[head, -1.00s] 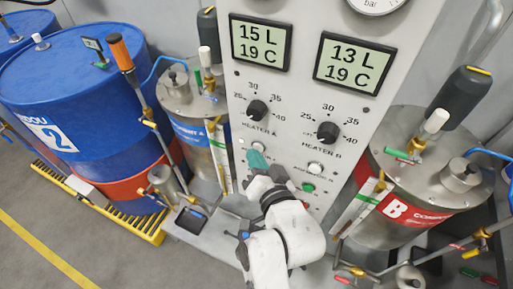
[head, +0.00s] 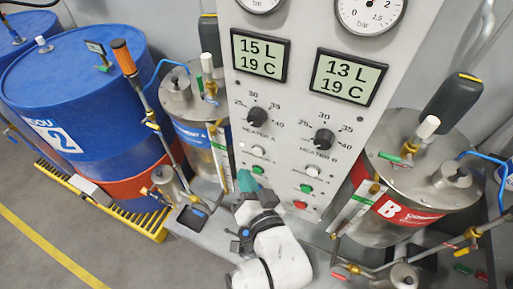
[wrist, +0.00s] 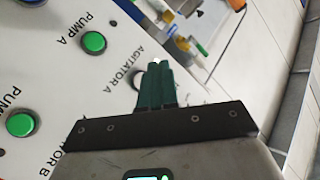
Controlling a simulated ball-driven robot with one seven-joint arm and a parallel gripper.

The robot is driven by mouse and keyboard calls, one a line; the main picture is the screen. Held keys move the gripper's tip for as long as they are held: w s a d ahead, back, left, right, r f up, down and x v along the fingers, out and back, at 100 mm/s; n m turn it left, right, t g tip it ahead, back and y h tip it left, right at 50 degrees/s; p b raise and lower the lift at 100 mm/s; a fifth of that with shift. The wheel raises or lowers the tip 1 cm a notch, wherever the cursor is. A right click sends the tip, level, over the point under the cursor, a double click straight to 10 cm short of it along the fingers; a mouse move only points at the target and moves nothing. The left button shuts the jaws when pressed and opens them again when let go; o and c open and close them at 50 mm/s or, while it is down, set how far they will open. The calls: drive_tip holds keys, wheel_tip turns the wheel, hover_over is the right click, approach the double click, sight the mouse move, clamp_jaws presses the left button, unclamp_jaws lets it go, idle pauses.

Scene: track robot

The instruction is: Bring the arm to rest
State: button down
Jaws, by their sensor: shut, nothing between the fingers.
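My gripper (head: 246,182) is in front of the lower left part of the white control panel (head: 285,180) in the head view. Its teal fingers are together with nothing between them. In the wrist view the shut fingers (wrist: 156,85) point along the panel's edge, close to the label AGITATOR A. A green PUMP A button (wrist: 93,42) is to their left, and another green button (wrist: 20,124) is lower left. My white arm is bent below the panel in the head view.
Tank A (head: 188,100) stands left of the panel and tank B (head: 445,170) right of it. A blue drum (head: 75,75) stands further left. Two heater knobs (head: 252,115) and displays (head: 260,55) are above my gripper. Grey floor (head: 40,230) is free at the lower left.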

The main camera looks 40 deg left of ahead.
drive_tip(key=shift+s+d, duration=0.2)
drive_tip(key=shift+s, duration=0.55)
drive_tip(key=w+d+f+m+g+h+b, duration=0.1)
drive_tip(key=d+f+h, duration=0.45)
drive_tip(key=d, duration=0.85)
drive_tip(key=w+d+f+m+h, duration=0.15)
drive_tip(key=d+f+h, duration=0.35)
drive_tip(key=d, duration=0.9)
drive_tip(key=s+d+f+m+g+h, duration=0.1)
drive_tip(key=s+d+f+g+h, duration=0.1)
drive_tip(key=s+d, duration=0.6)
drive_tip(key=s+d+f+m+g+h+b, duration=0.1)
drive_tip(key=s+d+f+g, duration=0.2)
drive_tip(key=s+d, duration=0.5)
drive_tip(key=d+g, duration=0.1)
drive_tip(key=d, duration=0.3)
drive_tip(key=shift+d+h+b, duration=0.3)
drive_tip(key=shift+h, duration=0.05)
drive_tip(key=shift+m, duration=0.25)
